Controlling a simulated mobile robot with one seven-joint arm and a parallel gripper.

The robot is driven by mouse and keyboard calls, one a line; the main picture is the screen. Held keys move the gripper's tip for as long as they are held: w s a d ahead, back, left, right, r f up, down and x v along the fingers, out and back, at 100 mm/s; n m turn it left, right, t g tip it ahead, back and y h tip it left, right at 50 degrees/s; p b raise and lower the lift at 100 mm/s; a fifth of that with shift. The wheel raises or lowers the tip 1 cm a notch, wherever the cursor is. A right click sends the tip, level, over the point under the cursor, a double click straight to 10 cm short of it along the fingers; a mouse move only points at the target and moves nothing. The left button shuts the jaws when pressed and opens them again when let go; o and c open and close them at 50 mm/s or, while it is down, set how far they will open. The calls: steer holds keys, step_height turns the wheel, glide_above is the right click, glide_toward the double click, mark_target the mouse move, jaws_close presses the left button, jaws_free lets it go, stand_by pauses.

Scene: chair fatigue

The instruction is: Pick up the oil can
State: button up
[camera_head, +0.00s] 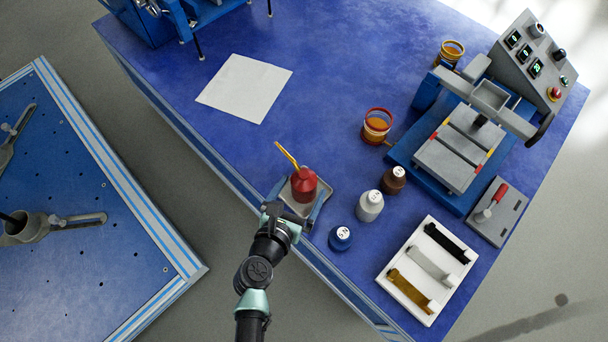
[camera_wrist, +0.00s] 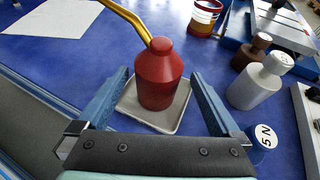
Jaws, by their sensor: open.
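The oil can (camera_head: 304,185) is red with a thin golden spout and stands upright on a shallow grey tray (camera_head: 290,205) near the front edge of the blue table. In the wrist view the oil can (camera_wrist: 160,76) stands between and a little beyond my fingers, its spout pointing to the upper left. My gripper (camera_head: 298,208) is open, with one blue finger on each side of the can. In the wrist view my gripper (camera_wrist: 164,100) shows gaps between both fingers and the can.
Labelled weights stand close to the right: blue (camera_head: 340,238), grey (camera_head: 370,206) and brown (camera_head: 393,180). A white tray (camera_head: 390,290) with strips lies farther right. An orange-banded roll (camera_head: 377,125) and a grey-blue machine (camera_head: 460,150) stand behind. White paper (camera_head: 245,88) lies at the back left.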

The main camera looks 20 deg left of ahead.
steer(key=shift+r+b+x, duration=0.1)
steer(key=shift+b+x, duration=0.35)
steer(key=shift+x, duration=1)
steer(key=shift+r+b+x, duration=0.15)
steer(key=shift+b+x, duration=0.3)
steer(key=shift+x, duration=1.05)
steer(key=shift+w+a, duration=0.1)
steer(key=shift+a, duration=0.05)
steer(key=shift+r, duration=0.1)
jaws_close()
